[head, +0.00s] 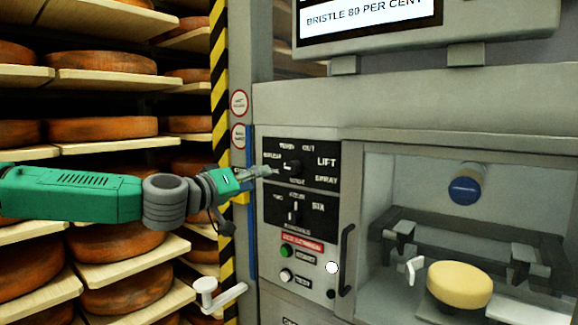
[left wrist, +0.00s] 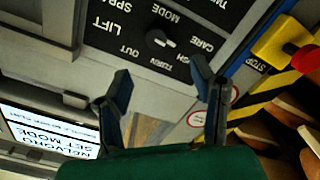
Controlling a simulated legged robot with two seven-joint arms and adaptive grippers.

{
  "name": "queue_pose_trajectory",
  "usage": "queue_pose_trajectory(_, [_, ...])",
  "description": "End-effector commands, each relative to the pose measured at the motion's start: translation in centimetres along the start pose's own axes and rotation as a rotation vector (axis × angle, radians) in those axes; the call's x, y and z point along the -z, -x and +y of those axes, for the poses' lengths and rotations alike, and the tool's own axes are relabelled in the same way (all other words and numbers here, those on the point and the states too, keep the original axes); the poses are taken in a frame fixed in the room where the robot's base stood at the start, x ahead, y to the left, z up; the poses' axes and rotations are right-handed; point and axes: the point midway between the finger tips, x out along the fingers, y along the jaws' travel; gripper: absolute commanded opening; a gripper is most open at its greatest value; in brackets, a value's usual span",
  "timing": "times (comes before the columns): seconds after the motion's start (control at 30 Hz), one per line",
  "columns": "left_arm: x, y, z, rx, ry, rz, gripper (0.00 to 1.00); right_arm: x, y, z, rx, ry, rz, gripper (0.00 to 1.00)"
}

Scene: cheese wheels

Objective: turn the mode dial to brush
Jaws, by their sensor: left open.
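The mode dial (head: 294,167) is a dark knob with a white mark on the upper black panel (head: 327,148), among labels that include LIFT, OUT and SPRAY. It also shows in the left wrist view (left wrist: 156,39), upside down, with its white mark toward the labels at its lower right. I cannot tell the exact setting. My left gripper (head: 262,172) is just left of the dial in the head view. In the left wrist view the open fingers (left wrist: 160,74) stand apart with nothing between them, and the dial appears beyond them. My right gripper is out of view.
A second dial (head: 295,212) sits on the panel below, above buttons and a dark vertical handle (head: 346,260). A glass-fronted bay at right holds a cheese wheel (head: 459,284). Loaded cheese shelves (head: 100,76) stand at left. A red-and-yellow stop button (left wrist: 303,58) is nearby.

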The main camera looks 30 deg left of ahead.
Motion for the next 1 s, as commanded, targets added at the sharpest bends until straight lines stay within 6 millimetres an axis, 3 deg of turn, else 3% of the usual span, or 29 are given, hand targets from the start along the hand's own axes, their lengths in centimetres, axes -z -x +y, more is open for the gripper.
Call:
queue_pose_trajectory(0.2, [0.1, 0.7, 0.4, -0.001, -0.391, 0.001, 0.51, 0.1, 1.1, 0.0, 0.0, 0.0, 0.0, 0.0])
queue_pose_trajectory(0.33, [0.1, 0.8, 0.4, -0.001, -0.507, 0.002, 0.51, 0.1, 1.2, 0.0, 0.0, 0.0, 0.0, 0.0])
queue_pose_trajectory(0.57, [-0.2, 0.2, 0.0, 0.002, -0.546, 0.002, 0.51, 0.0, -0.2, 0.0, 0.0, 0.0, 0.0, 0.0])
queue_pose_trajectory(0.87, [-0.5, -2.0, 0.0, 0.001, -0.549, 0.002, 0.51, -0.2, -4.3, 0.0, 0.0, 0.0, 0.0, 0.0])
queue_pose_trajectory(1.0, [-0.5, -4.9, -0.1, 0.003, -0.546, 0.001, 0.51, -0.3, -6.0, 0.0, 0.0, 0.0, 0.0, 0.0])
